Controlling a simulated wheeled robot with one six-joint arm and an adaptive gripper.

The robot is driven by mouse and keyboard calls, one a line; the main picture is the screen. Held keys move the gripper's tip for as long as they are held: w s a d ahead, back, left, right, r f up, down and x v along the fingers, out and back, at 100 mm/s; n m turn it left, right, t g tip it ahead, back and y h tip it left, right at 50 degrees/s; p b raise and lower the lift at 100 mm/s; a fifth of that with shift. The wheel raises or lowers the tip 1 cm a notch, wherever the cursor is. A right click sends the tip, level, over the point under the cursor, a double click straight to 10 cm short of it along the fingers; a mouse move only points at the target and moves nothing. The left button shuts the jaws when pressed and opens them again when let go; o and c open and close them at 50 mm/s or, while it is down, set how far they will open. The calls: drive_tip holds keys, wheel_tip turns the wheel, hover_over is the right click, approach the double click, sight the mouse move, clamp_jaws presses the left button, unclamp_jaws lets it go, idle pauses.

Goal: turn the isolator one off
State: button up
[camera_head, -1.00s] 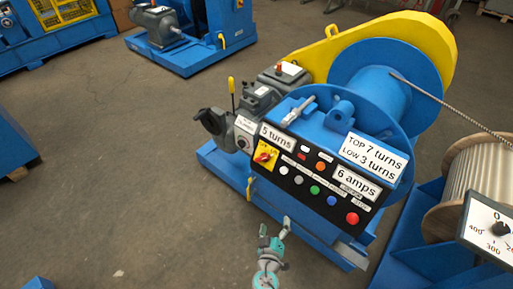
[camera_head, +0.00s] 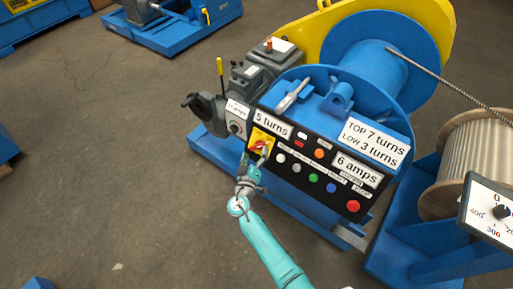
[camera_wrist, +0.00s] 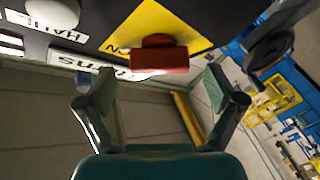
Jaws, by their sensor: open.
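The isolator is a yellow square plate (camera_head: 261,141) with a red knob on the left end of the black control panel. In the wrist view the red knob (camera_wrist: 160,59) stands out from its yellow plate (camera_wrist: 150,25), near the top middle. My gripper (camera_head: 255,160) is just below and in front of the isolator, partly covering it. In the wrist view my gripper (camera_wrist: 158,90) is open, with one finger to each side of the knob's line. Gaps show between the knob and both fingers, so nothing is held.
The panel (camera_head: 310,177) carries several push buttons, including a red one (camera_head: 353,206), right of the isolator. A grey motor unit (camera_head: 250,75) with a yellow lever (camera_head: 220,70) stands to its left. A blue drum (camera_head: 375,55) is behind.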

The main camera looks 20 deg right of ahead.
drive_tip(key=shift+x, duration=1.3)
drive_tip(key=shift+c, duration=0.3)
drive_tip(key=c, duration=1.1)
